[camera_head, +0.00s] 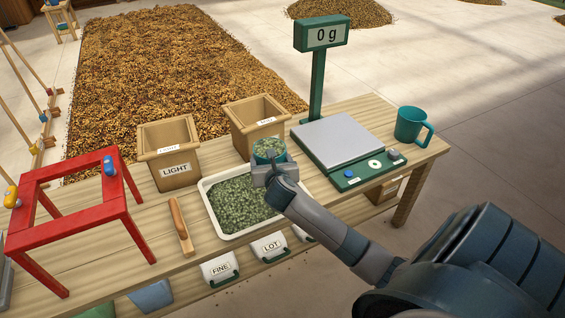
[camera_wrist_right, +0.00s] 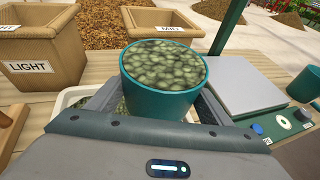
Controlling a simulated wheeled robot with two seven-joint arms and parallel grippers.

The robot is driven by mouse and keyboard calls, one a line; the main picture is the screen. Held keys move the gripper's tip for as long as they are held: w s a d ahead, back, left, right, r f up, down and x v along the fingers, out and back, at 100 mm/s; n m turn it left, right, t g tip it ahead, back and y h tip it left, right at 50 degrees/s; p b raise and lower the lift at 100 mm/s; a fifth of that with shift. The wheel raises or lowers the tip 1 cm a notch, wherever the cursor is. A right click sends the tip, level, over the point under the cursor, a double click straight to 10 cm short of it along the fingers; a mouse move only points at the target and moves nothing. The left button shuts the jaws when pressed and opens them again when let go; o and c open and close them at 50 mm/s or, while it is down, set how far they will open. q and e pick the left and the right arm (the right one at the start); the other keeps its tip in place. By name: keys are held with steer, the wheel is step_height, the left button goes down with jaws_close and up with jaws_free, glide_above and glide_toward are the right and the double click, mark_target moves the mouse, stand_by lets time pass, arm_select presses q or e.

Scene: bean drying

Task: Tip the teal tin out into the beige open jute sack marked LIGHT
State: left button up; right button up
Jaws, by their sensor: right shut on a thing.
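The teal tin (camera_head: 268,149) is full of pale green beans and upright. My right gripper (camera_head: 272,172) is shut on it, over the far right corner of the white tray (camera_head: 205,188). In the right wrist view the tin (camera_wrist_right: 160,98) sits between the two fingers. The beige open sack marked LIGHT (camera_head: 170,162) stands on the bench to the left of the tin, behind the tray. In the right wrist view the LIGHT sack (camera_wrist_right: 38,75) is at the left and its visible inside looks empty. My left gripper is not in view.
A second beige sack (camera_head: 248,136) stands behind the tin. A scale (camera_head: 340,145) reading 0 g and a teal mug (camera_head: 410,124) are to the right. A wooden-handled tool (camera_head: 180,220) lies left of the tray. A red frame (camera_head: 75,240) stands at the left.

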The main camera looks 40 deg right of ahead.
steer(key=a+r+n+t+y, duration=0.1)
steer(key=a+r+n+y, duration=0.1)
steer(key=a+r, duration=0.7)
steer(key=s+a+r+n+y, duration=0.2)
steer(key=s+a, duration=0.3)
steer(key=a, duration=0.4)
steer(key=s+a+r+n+t+y, duration=0.1)
steer(key=s+a+r+n+y, duration=0.1)
steer(key=a, duration=0.7)
steer(key=s+r+y, duration=0.1)
steer(key=s+r, duration=0.1)
steer(key=shift+s, duration=0.4)
